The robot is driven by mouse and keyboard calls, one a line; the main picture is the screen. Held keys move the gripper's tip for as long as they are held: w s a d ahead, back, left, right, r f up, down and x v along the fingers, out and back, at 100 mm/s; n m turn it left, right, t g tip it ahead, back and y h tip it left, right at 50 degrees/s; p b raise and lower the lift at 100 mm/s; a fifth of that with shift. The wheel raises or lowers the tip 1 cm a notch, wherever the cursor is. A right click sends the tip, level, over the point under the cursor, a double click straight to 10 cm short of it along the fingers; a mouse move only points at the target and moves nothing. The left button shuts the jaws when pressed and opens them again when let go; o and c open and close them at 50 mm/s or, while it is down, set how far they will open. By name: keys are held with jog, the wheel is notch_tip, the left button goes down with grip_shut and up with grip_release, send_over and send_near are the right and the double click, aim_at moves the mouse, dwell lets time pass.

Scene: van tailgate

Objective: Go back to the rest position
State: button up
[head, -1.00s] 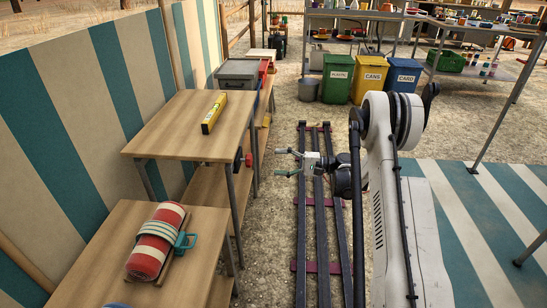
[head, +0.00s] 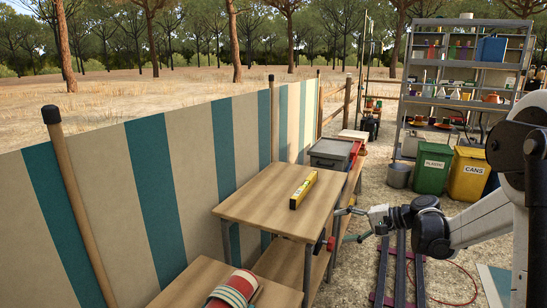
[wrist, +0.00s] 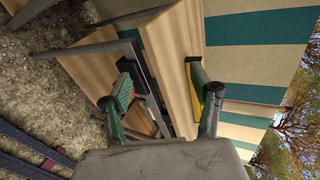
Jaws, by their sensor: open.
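My gripper (head: 343,226) is open and empty in the head view. It is in the air just to the right of the upper wooden table (head: 262,203), near that table's right edge. In the wrist view my gripper (wrist: 165,95) shows its two fingers spread apart with nothing between them. Behind the fingers the table's edge and legs show at a steep tilt. A yellow level (head: 304,189) lies on the tabletop, and part of it shows behind the right finger in the wrist view.
A nearer table (head: 185,290) carries a striped roll (head: 234,289). A grey case (head: 331,153) stands behind. Green (head: 433,168) and yellow (head: 468,173) bins and shelves (head: 440,90) are at the back right. A striped windbreak (head: 190,165) runs along the left. Dark rails (head: 401,270) lie on the ground.

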jog(key=s+a+r+n+h, duration=0.1)
jog(key=s+a+r+h, duration=0.25)
jog(key=s, duration=0.45)
jog(key=s+a+r+n+h, duration=0.15)
jog(key=s+r, duration=0.25)
jog(key=s, duration=0.4)
jog(key=s+d+n+t+h, duration=0.1)
jog(key=s+n+h, duration=0.15)
jog(key=s, duration=0.75)
jog(key=s+d+n+h, duration=0.2)
jog(key=s+h, duration=0.2)
jog(key=s, duration=0.7)
notch_tip(320, 180, up, 17)
jog(key=p, duration=1.8)
jog(key=shift+w, duration=0.3)
jog(key=shift+y, duration=0.25)
